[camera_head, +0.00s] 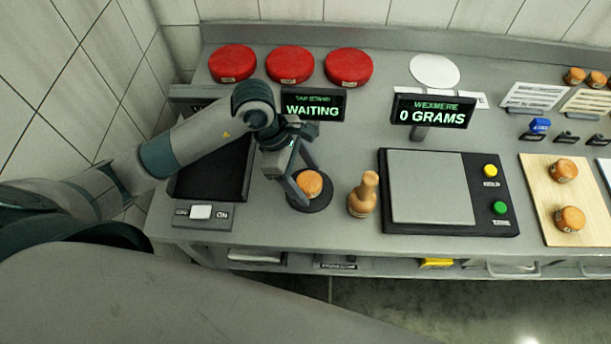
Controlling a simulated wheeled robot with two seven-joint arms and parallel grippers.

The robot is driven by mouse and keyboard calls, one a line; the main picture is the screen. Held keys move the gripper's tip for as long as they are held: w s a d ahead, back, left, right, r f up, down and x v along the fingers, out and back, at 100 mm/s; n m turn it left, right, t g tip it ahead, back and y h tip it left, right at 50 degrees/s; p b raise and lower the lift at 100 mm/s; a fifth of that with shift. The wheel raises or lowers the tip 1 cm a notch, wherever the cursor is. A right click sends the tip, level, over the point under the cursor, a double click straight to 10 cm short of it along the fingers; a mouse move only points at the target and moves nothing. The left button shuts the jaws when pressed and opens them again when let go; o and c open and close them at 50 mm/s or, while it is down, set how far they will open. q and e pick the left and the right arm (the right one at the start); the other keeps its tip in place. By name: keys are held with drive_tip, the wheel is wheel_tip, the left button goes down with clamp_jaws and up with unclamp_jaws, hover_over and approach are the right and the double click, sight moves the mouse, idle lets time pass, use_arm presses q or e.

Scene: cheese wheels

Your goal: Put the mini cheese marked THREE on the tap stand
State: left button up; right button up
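A small orange-brown mini cheese (309,183) is at the round black tap stand (323,204), in front of a sign (313,106) reading WAITING. I cannot read a mark on this cheese. My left gripper (303,184) reaches down over the stand, with its fingers beside the cheese. I cannot tell whether they grip it or stand slightly apart, nor whether the cheese rests fully on the stand. Two similar mini cheeses (563,170) (569,219) sit on the wooden board (541,196) at the right; their marks are unreadable. My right gripper is not in view.
A wooden mallet-like tool (362,197) stands just right of the stand. Beyond it is a scale (430,188) reading 0 GRAMS. Three red cheese wheels (290,64) line the back. A dark panel (215,167) with an ON switch lies left.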

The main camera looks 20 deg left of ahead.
use_arm(q)
drive_tip(key=shift+r, duration=0.15)
drive_tip(key=shift+a+r, duration=0.2)
drive_tip(key=shift+r, duration=0.2)
drive_tip(key=b+v, duration=0.4)
drive_tip(key=v, duration=0.7)
